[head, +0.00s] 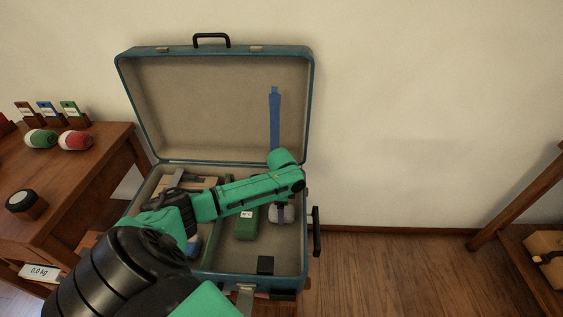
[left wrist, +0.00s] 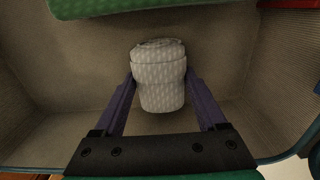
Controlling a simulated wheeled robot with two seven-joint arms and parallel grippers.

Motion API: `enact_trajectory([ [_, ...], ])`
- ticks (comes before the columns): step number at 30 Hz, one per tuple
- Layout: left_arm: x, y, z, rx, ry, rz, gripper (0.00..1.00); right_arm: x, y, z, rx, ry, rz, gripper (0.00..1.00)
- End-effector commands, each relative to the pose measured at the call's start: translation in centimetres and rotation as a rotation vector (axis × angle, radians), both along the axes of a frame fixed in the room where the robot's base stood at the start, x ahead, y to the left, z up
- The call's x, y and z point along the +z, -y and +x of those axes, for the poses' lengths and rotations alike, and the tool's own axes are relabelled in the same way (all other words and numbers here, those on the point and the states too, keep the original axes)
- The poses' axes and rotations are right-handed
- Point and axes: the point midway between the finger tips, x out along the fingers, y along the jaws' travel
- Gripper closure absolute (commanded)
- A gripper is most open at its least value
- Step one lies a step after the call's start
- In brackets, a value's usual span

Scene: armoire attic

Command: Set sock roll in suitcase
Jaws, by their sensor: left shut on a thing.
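The open teal suitcase (head: 312,125) has its lid raised against the wall. My left gripper (head: 282,218) reaches down into the right part of its base. In the left wrist view, the purple fingers of this gripper (left wrist: 158,98) are shut on a pale grey, patterned sock roll (left wrist: 158,80), one finger on each side. The sock roll (head: 275,215) shows only partly in the head view, beneath my arm. The suitcase's lined floor (left wrist: 65,85) lies below it; I cannot tell whether the roll touches it. My right gripper is not in view.
A blue strap (head: 275,120) hangs on the lid. The left table (head: 85,170) bears a green roll (head: 40,139) and a red roll (head: 75,140).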

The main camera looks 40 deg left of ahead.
Motion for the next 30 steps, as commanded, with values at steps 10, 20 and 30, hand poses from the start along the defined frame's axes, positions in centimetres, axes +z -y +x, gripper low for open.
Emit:
enact_trajectory([
  [10,-0.1,0.0,0.0,0.001,0.0,0.0,0.0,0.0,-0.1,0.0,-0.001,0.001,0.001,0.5],
  [20,5.8,0.0,0.1,-0.001,0.004,0.0,0.0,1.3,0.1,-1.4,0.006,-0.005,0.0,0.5],
  [30,12.0,0.1,0.0,0.001,-0.001,-0.001,0.0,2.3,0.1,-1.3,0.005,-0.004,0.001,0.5],
])
